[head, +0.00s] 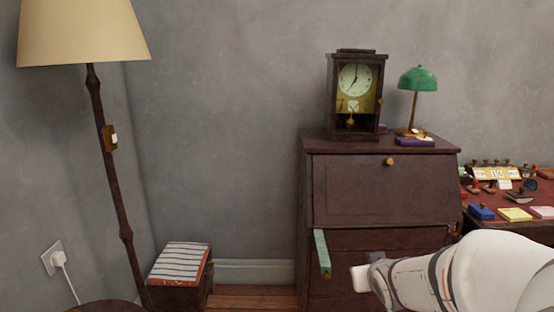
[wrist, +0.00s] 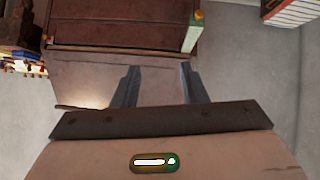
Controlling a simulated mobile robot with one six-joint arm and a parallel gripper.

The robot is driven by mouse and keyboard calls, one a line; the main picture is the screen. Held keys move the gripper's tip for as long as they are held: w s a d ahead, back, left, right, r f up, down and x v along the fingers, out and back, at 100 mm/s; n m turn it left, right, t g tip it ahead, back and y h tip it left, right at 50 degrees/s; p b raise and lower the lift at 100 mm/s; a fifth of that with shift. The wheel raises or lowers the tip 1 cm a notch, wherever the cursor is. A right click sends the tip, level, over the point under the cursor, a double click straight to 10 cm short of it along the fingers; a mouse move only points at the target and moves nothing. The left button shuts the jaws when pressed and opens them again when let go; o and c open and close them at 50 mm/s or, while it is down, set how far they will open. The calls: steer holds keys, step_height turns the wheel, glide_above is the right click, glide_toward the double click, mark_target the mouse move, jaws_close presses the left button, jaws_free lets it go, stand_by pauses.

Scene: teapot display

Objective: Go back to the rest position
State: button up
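My gripper (wrist: 160,84) shows in the wrist view with its two dark fingers spread apart. Nothing is visible between them except the surface behind. In the head view my white arm reaches in from the lower right, in front of the dark wooden cabinet (head: 375,188). The fingers cannot be made out there. The cabinet also shows in the wrist view (wrist: 110,35), beyond the fingers. A pale green strip (head: 322,252) hangs at the cabinet's left front, left of my arm's end. It also shows in the wrist view (wrist: 192,36), apart from the fingers.
A clock (head: 355,92) and a green lamp (head: 417,80) stand on the cabinet. A desk (head: 472,206) with small items is at the right. A floor lamp (head: 110,175) and a box with a striped top (head: 181,262) are at the left.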

steer(key=s+a+r+g+p, duration=0.3)
steer(key=s+r+p, duration=0.3)
steer(key=s, duration=0.3)
steer(key=s+a+r+m+g+y+p, duration=0.1)
steer(key=s+a+r+g+p, duration=0.3)
steer(key=s+r, duration=0.5)
steer(key=s+p, duration=0.1)
steer(key=p, duration=0.1)
steer(key=shift+r+g+p, duration=0.2)
steer(key=shift+g+p, duration=0.15)
steer(key=shift+g, duration=0.05)
stand_by(0.6)
